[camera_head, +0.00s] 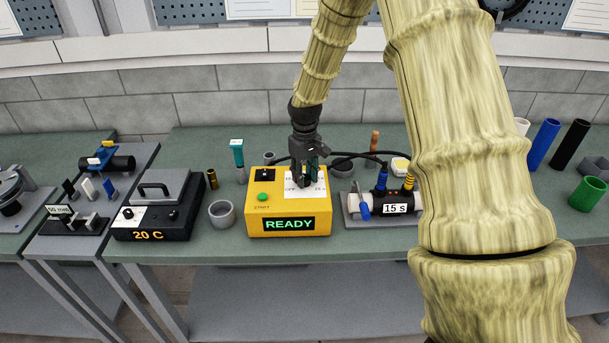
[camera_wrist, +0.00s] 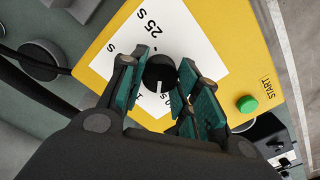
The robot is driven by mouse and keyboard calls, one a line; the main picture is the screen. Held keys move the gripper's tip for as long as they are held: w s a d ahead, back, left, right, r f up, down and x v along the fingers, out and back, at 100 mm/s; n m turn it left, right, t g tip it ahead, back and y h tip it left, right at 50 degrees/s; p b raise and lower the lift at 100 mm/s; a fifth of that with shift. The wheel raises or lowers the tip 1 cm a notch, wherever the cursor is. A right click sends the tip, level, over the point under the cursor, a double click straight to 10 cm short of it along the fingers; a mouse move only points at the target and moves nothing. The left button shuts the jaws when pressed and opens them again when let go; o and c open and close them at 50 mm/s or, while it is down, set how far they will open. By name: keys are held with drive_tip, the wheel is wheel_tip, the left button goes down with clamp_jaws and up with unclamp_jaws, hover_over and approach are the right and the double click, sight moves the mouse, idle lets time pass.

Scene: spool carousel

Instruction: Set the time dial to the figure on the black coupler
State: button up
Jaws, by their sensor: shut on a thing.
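The yellow control box (camera_head: 259,223) stands at the middle of the bench with its display lit READY. Its black time dial (camera_wrist: 158,73) sits on a white scale plate, where "25 S" reads at the top in the wrist view. The dial's white mark points toward the bottom of that view; the other figures are partly hidden. My gripper (camera_head: 304,181) points down over the box; in the wrist view its teal-padded fingers (camera_wrist: 157,84) are shut on the dial from both sides. The black coupler (camera_head: 400,197), right of the box, carries a label reading "15 s".
A green START button (camera_wrist: 247,104) is beside the scale plate. A black case (camera_head: 155,220) showing "20 C" and a grey ring (camera_head: 221,213) stand left of the box. Cables run behind the box to the coupler. My arm hides part of the bench at right.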

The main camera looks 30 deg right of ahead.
sight(305, 176)
drive_tip(key=m, duration=0.4)
drive_tip(key=shift+m, duration=2.1)
drive_tip(key=o, duration=1.1)
drive_tip(key=shift+c, duration=0.2)
wheel_tip(305, 176, up, 12)
